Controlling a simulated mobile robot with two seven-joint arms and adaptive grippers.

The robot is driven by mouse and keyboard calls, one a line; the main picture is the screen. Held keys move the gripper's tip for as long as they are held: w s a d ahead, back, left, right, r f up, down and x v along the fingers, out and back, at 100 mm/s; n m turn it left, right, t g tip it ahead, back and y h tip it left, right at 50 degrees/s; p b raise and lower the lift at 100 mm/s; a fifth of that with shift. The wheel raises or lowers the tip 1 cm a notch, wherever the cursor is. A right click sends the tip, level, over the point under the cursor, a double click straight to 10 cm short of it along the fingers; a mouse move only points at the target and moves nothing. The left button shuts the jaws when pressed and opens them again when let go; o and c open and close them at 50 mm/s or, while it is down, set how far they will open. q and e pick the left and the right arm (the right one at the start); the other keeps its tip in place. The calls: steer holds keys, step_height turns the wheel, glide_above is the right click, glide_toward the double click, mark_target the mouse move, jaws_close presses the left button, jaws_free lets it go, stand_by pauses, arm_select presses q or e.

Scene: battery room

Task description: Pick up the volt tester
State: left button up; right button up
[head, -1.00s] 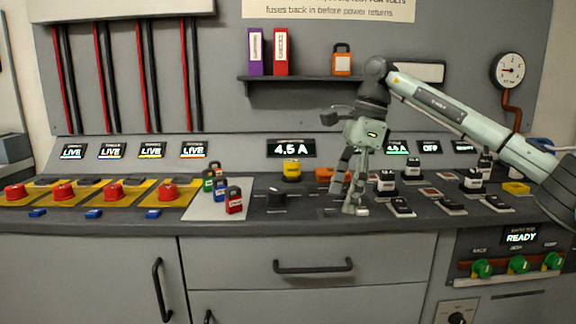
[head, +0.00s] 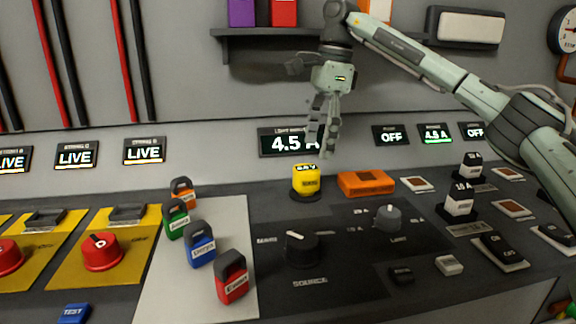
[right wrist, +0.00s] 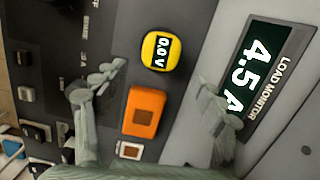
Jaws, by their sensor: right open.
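The volt tester is most likely the yellow block (head: 306,181) with a small dark display, standing upright on a dark round base on the bench. My left gripper is in neither view.
An orange box (head: 366,183) lies just right of the tester. A load monitor (head: 289,142) reading 4.5 A is behind. A black source knob (head: 302,249) stands in front, a grey knob (head: 388,217) to the right. Coloured padlocks (head: 200,244) stand on a pale plate at left.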

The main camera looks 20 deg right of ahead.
mark_target(308, 168)
steer(key=shift+w, duration=0.2)
steer(key=shift+f, duration=0.3)
steer(key=f, duration=0.2)
steer(key=a+f, duration=0.1)
steer(key=f, duration=0.1)
steer(key=a+f, duration=0.1)
steer(key=f, duration=0.1)
steer(key=shift+s+a, duration=0.1)
steer(key=shift+a, duration=0.05)
steer(key=shift+f, duration=0.3)
steer(key=c, duration=1.3)
steer(key=r, duration=0.4)
steer(key=shift+a+r, duration=0.25)
steer(key=shift+c, duration=0.2)
arm_select(q)
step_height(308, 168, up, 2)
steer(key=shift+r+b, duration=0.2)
steer(key=shift+b, duration=0.4)
arm_select(e)
steer(key=s+a+r, duration=0.6)
steer(key=s+a, duration=0.1)
steer(key=a, duration=0.2)
steer(key=shift+r, duration=0.25)
steer(key=shift+d, duration=0.1)
